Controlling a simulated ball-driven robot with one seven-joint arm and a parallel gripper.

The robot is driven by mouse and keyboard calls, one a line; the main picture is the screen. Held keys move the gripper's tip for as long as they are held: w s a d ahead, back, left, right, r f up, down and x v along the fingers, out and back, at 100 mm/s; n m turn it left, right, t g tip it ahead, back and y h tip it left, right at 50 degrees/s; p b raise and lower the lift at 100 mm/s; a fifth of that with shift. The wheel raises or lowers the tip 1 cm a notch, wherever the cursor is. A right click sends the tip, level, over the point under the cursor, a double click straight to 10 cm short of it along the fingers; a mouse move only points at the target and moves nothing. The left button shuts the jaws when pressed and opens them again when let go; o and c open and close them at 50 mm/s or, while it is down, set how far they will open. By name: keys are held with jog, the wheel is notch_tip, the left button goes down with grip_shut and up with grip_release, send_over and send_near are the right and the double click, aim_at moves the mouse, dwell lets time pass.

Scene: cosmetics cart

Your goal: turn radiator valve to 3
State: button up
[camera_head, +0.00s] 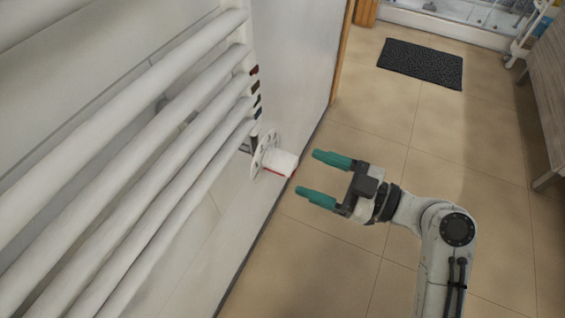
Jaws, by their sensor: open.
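The radiator valve (283,164) is a white knob with a red mark along its lower side. It sticks out to the right from a round white dial plate (262,156) at the lower right end of the radiator. The numbers on the dial are too small to read. My gripper (324,176) has two teal fingers and is open and empty. Its fingertips point left towards the knob and stand a short way to its right, apart from it.
The white radiator bars (150,140) fill the left side, close to the wall. A dark mat (421,63) lies on the tiled floor (330,255) at the back. A wooden bench (545,95) stands at the right edge. The floor around my arm is clear.

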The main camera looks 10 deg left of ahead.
aim_at(296, 167)
jog(key=b+x, duration=0.1)
jog(key=x, duration=0.6)
jog(key=shift+a+f, duration=0.1)
jog(key=shift+a, duration=0.05)
jog(key=c, duration=1)
